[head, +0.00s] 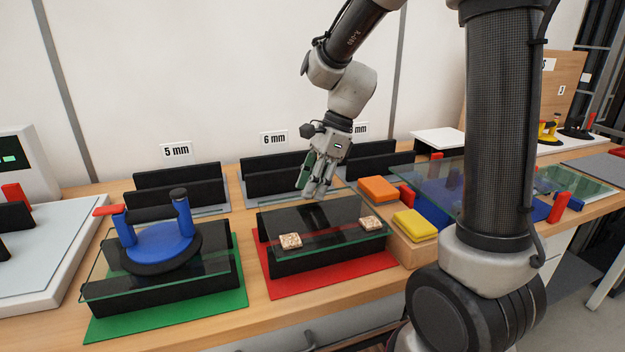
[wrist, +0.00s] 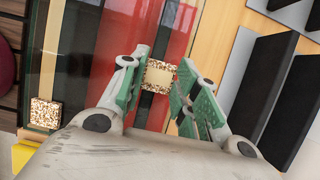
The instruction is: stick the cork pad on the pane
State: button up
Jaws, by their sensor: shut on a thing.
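The pane (head: 330,234) is a clear glass sheet on black supports above a red mat (head: 335,277). Two speckled cork pads lie near its front edge, one at the left (head: 290,241) and one at the right (head: 371,223). A pad on the pane also shows at lower left in the wrist view (wrist: 45,113). My gripper (head: 316,193) is over the back part of the pane. In the wrist view, its green-lined fingers are shut on another cork pad (wrist: 158,77). The head view does not clearly show this held pad or whether it touches the glass.
Left stands another pane with a blue suction lifter (head: 160,245) over a green mat (head: 165,315). Orange (head: 378,189) and yellow (head: 415,224) blocks are close right of the pane. Black slotted racks (head: 180,188) line the back, close behind my gripper.

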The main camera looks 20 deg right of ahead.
jog(key=shift+f, duration=0.2)
dwell(0.5)
jog(key=shift+f, duration=0.25)
jog(key=o, duration=0.7)
jog(key=v, duration=1.2)
